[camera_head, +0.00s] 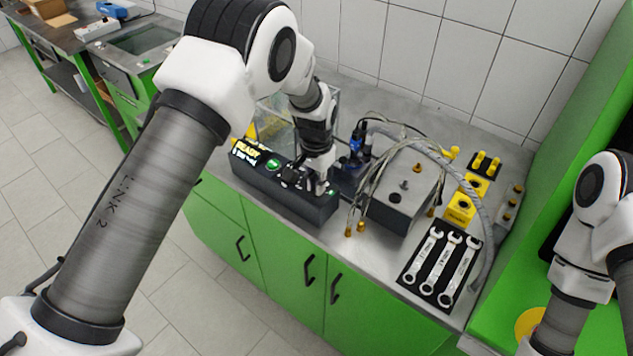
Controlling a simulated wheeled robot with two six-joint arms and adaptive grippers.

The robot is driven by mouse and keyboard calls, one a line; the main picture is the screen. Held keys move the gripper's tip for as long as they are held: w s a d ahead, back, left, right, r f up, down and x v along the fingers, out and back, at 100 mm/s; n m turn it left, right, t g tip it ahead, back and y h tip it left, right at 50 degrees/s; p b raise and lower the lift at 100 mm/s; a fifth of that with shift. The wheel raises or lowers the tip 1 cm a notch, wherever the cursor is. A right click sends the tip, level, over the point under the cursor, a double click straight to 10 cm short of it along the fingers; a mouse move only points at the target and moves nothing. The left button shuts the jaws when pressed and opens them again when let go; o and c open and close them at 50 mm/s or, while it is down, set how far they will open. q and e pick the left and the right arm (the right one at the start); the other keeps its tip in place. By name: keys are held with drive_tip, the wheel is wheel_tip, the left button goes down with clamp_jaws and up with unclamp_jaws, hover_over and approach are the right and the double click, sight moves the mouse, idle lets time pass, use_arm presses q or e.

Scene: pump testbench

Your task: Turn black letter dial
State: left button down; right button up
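A dark control box (270,192) stands on the front left of the grey worktop. Its sloped top carries a lit "READY" display (246,149), a green round button (273,164) and a black knob (291,176). I cannot read any letters around the knob. My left gripper (320,187) points down at the right part of the box's top, to the right of the black knob. Its fingers are small and dark here, so their opening and any contact are unclear. It hides part of the panel. My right arm is at the right edge, with its gripper out of view.
Right of the box stands a grey metal unit (400,190) with cables and hoses. Three wrenches (442,265) lie on a black mat at the front right. Yellow blocks (461,208) stand behind them. A clear tank (270,125) is behind the box.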

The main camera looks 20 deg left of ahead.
use_arm(q)
drive_tip(key=shift+n, duration=0.4)
drive_tip(key=n+b, duration=0.1)
drive_tip(key=n, duration=0.3)
drive_tip(key=shift+f, duration=0.1)
drive_tip(key=n, duration=0.5)
drive_tip(key=shift+b, duration=0.4)
idle(0.4)
drive_tip(key=c, duration=1.2)
unclamp_jaws()
